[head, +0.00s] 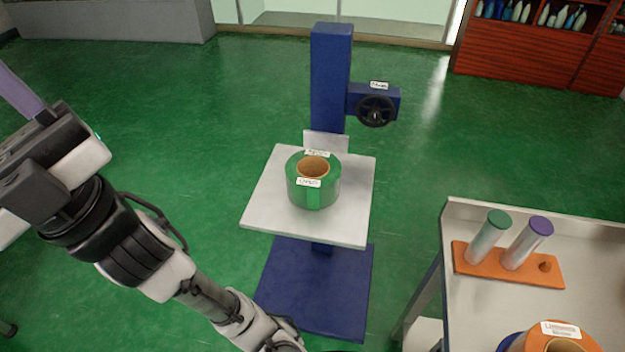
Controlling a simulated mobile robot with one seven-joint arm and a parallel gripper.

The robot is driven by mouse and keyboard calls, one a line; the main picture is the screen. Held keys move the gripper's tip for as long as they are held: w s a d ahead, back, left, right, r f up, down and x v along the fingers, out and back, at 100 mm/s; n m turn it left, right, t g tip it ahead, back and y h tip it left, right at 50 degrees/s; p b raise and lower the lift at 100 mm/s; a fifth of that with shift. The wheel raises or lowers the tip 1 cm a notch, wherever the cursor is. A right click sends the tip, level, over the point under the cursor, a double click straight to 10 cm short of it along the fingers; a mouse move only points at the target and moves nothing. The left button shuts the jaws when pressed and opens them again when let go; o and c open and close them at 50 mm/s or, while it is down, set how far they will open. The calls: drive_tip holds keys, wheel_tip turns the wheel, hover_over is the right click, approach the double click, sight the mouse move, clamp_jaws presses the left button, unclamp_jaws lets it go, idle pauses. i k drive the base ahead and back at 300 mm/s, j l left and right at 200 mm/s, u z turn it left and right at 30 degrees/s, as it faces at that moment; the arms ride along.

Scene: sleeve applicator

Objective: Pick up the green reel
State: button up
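The green reel (325,195) lies flat on the light grey platform (262,210) of a blue stand, near its middle. It has a brown cardboard core with its hole facing up, and white labels on its top and side. My gripper (22,98) is at the far left edge of the head view, well to the left of the reel and apart from it. A purple finger-like part shows there, but the picture edge cuts off the rest, so its opening is hidden.
The blue stand has a column (330,75) behind the platform and a black handwheel (375,110) at its right. A metal table (470,215) at right holds an orange rack (500,268) with two capped tubes, and an orange reel (520,342). Green floor is clear around the stand.

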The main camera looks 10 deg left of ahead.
sight(313, 179)
drive_tip(key=i+j+z, duration=0.1)
drive_tip(key=j, duration=1.7)
drive_tip(key=i+j, duration=0.1)
drive_tip(key=j, duration=0.4)
drive_tip(key=i+j, duration=0.1)
drive_tip(key=j, duration=0.45)
drive_tip(key=i+j, duration=0.1)
drive_tip(key=i, duration=0.2)
